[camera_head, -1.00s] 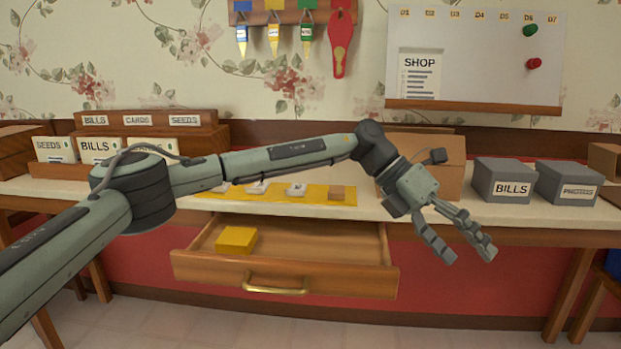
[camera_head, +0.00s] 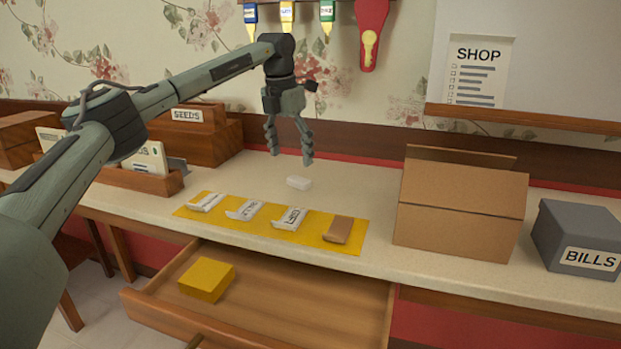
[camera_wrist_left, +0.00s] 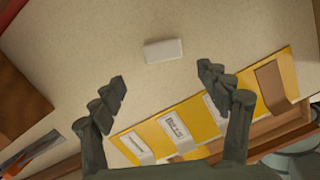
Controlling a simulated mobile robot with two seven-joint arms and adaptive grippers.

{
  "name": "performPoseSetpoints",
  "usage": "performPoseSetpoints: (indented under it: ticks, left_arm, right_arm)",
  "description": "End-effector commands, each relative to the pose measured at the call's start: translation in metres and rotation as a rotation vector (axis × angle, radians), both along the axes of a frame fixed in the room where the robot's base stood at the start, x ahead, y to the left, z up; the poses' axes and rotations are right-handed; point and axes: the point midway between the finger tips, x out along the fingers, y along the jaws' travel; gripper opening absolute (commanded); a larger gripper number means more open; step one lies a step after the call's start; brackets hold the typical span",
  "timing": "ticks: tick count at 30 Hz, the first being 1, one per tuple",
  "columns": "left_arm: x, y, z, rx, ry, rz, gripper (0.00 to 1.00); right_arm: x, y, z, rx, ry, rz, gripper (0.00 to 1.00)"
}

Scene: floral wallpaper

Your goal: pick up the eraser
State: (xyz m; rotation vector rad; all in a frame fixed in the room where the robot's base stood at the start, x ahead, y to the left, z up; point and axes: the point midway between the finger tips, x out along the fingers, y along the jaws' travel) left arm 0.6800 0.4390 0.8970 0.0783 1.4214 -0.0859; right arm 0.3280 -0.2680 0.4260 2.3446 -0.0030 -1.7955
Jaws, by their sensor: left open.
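A small white block, which looks like the eraser (camera_head: 299,182), lies on the pale tabletop behind the yellow mat. It also shows in the left wrist view (camera_wrist_left: 164,50), ahead of and between the fingers. My left gripper (camera_head: 289,158) points down above the table, just over and slightly left of the block. Its fingers are spread and empty, apart from the block; the gripper also shows in the left wrist view (camera_wrist_left: 163,82). My right gripper is not in view.
A yellow mat (camera_head: 183,211) with several small items lies in front of the block. Below it an open drawer (camera_head: 300,311) holds a yellow block (camera_head: 207,279). A cardboard box (camera_head: 456,213) stands right, a grey BILLS box (camera_head: 580,238) beyond it. Wooden card trays (camera_head: 213,140) stand left.

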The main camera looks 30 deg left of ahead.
Motion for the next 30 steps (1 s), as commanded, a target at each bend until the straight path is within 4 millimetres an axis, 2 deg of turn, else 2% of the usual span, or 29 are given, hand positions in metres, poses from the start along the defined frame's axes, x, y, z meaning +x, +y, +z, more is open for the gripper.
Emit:
performPoseSetpoints:
  ticks: [13, 22, 23, 30]
  left_arm:
    - [0.019, -0.008, -0.056, -0.002, 0.000, -0.004, 0.76]
    - [0.020, -0.009, -0.063, -0.003, -0.002, -0.004, 0.76]
    - [0.020, -0.009, -0.062, -0.003, -0.002, -0.004, 0.75]
    - [0.020, -0.009, -0.062, -0.003, -0.002, -0.004, 0.45]
  right_arm:
    - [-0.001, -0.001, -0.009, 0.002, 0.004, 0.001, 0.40]
    - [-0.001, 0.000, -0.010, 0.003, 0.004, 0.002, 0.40]
    - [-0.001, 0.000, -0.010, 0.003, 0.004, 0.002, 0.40]
    - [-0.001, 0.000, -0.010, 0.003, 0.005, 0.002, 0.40]
